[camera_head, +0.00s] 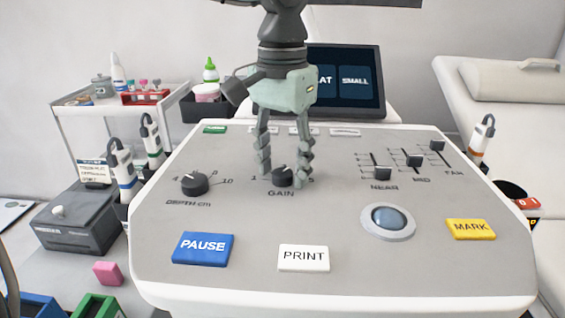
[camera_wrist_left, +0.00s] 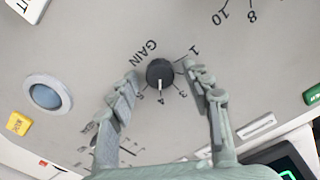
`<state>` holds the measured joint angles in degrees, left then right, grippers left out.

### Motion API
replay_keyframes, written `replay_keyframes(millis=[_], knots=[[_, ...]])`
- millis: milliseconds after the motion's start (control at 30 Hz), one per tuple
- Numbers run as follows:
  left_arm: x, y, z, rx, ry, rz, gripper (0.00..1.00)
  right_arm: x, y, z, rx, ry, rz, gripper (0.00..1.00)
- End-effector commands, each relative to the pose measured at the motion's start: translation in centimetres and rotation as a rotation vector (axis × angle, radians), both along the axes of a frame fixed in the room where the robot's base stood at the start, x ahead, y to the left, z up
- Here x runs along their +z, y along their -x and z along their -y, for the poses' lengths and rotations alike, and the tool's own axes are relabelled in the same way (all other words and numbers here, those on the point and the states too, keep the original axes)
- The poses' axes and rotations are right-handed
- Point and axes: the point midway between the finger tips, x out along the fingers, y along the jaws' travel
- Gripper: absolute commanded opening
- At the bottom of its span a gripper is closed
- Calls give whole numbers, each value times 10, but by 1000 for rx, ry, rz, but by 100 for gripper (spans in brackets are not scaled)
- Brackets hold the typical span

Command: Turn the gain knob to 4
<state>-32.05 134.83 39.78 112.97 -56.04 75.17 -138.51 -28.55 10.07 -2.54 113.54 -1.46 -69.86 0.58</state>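The gain knob (camera_head: 282,177) is a black round dial above the printed word GAIN on the grey console. In the left wrist view the knob (camera_wrist_left: 160,73) shows a white pointer line facing down the picture, toward the small figure between 3 and 5, which looks like a 4. My left gripper (camera_head: 284,180) reaches down from above with its two fingers apart, one on each side of the knob. In the left wrist view gaps show between the knob and the fingers of my left gripper (camera_wrist_left: 165,78). My right gripper is not in view.
The depth knob (camera_head: 195,184) is left of the gain knob. The blue PAUSE button (camera_head: 203,248) and white PRINT button (camera_head: 303,257) lie in front. Sliders (camera_head: 383,173), a trackball (camera_head: 388,218) and a yellow MARK button (camera_head: 470,229) are right. A screen (camera_head: 345,80) stands behind.

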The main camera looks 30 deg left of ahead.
Motion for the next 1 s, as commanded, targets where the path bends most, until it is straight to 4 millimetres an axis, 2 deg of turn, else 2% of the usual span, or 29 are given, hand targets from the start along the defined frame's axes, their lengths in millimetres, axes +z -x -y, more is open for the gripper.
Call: replay_keyframes(millis=[200,333,800,1000], knots=[[0,0,0,0,0,-1,49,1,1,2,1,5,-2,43],[9,0,0,1,-1,1,49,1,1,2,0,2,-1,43],[100,0,0,1,1,3,49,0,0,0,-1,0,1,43],[118,0,0,0,-1,-1,49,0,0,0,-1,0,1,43]])
